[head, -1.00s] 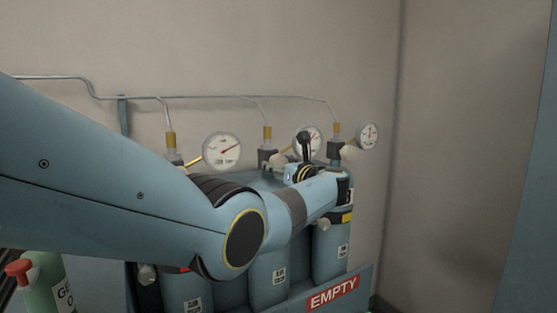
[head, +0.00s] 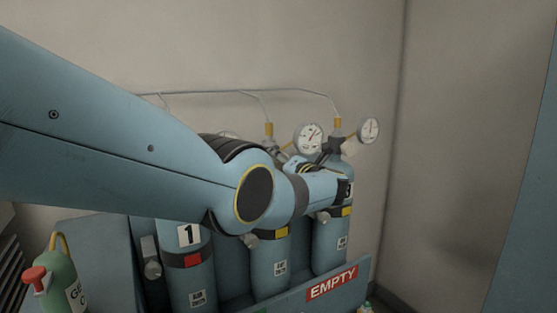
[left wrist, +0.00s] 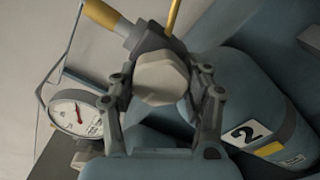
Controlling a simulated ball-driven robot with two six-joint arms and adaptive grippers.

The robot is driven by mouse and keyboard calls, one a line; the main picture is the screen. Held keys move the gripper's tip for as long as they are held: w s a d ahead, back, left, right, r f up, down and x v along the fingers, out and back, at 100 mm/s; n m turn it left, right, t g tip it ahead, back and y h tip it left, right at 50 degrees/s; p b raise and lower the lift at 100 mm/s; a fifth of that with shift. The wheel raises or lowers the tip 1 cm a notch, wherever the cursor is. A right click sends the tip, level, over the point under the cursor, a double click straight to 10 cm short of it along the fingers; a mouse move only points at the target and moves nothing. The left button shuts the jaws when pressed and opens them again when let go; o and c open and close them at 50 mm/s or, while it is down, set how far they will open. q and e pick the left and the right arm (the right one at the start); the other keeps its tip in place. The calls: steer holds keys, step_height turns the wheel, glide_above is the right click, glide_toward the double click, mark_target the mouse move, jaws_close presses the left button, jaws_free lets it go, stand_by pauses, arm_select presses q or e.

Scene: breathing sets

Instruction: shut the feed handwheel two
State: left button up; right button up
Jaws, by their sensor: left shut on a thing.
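The feed handwheel two (left wrist: 160,78) is a pale, faceted knob on the grey valve of the cylinder marked 2 (left wrist: 245,133). In the left wrist view my left gripper (left wrist: 160,88) has its fingers on both sides of the knob, shut on it. In the head view the left gripper (head: 279,152) reaches back leftward to the valve below the brass fitting (head: 268,130). The knob itself is mostly hidden there by the gripper and wrist. My right gripper is not in view.
Blue cylinder 1 (head: 188,270) and cylinder 3 (head: 331,245) stand in the rack with the EMPTY sign (head: 332,284). Gauges (head: 308,138) and thin pipes (head: 205,93) run close behind along the wall. A green bottle (head: 62,275) stands at lower left.

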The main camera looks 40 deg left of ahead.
arm_select(q)
steer(key=m, duration=0.4)
steer(key=shift+s+m+p, duration=0.1)
steer(key=shift+m+p, duration=0.2)
steer(key=shift+p, duration=0.05)
steer(key=shift+m, duration=2.3)
steer(key=o, duration=1.2)
steer(key=shift+r, duration=0.1)
